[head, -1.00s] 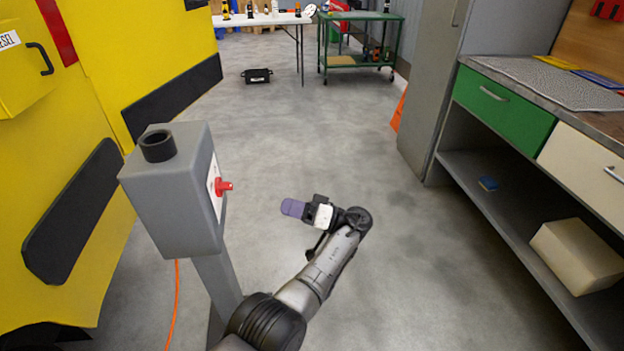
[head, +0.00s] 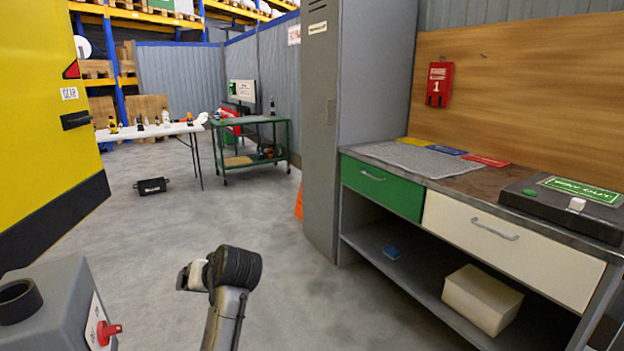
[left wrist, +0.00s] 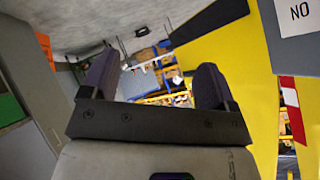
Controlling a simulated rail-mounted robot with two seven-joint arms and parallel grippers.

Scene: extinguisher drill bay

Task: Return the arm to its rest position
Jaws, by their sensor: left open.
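My left arm (head: 224,315) rises from the bottom of the head view, left of centre, over open floor. Its dark, rounded wrist is bent, with the gripper end (head: 190,276) pointing left and mostly hidden behind the wrist. In the left wrist view my left gripper (left wrist: 153,82) is open, its two dark purple fingers wide apart with nothing between them. The gripper touches nothing that I can see. My right gripper is in neither view.
A grey post box (head: 45,305) with a red knob (head: 108,332) stands close at the lower left. A yellow vehicle (head: 35,170) is at far left. A workbench (head: 465,190) and grey locker (head: 322,130) line the right. The middle floor (head: 150,235) is clear.

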